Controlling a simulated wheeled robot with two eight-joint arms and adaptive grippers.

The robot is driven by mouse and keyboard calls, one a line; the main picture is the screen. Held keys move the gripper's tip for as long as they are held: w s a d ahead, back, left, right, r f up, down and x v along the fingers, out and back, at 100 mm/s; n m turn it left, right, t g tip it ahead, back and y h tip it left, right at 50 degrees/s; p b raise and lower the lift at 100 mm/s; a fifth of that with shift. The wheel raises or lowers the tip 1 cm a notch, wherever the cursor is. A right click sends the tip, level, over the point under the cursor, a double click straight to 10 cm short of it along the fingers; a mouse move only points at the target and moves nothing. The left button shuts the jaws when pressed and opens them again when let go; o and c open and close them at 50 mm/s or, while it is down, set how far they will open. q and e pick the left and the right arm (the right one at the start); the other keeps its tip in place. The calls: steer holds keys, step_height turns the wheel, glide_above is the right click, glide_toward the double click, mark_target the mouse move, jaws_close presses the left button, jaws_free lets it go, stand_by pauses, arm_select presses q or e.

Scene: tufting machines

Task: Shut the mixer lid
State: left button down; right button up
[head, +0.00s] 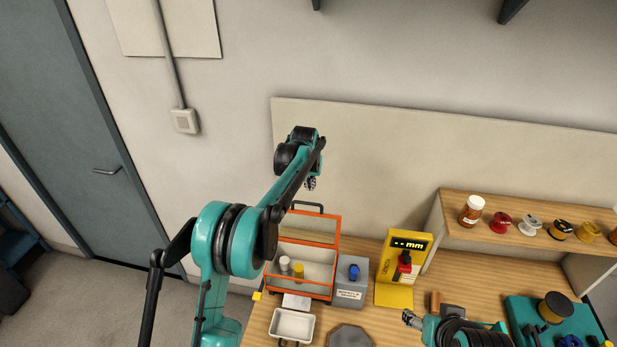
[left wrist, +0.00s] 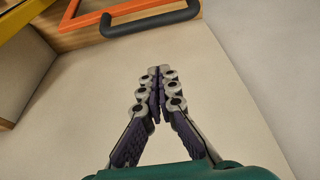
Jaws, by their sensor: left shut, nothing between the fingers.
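The mixer (head: 303,291) is an orange-framed box on the wooden bench, with a white and a yellow item inside. Its lid (head: 312,227) is up, a framed clear panel at the back of the box with a dark handle (head: 306,206) on its top edge. In the left wrist view the dark handle (left wrist: 150,20) and part of the orange frame (left wrist: 95,14) show at the top. My left gripper (head: 311,184) is above the handle, apart from it; its fingers (left wrist: 158,72) are together and empty. My right gripper (head: 409,316) is low over the bench, its fingers too small to read.
A grey box with a blue knob (head: 350,281) and a yellow gauge (head: 405,268) stand right of the mixer. A white tray (head: 291,325) lies in front. A shelf (head: 530,222) with spools is at right; a pale wall panel (head: 390,165) stands behind.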

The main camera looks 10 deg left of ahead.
arm_select(q)
steer(key=s+f, duration=0.1)
steer(key=s+f+p, duration=0.1)
steer(key=s, duration=0.1)
steer(key=shift+s+f, duration=0.15)
stand_by(0.5)
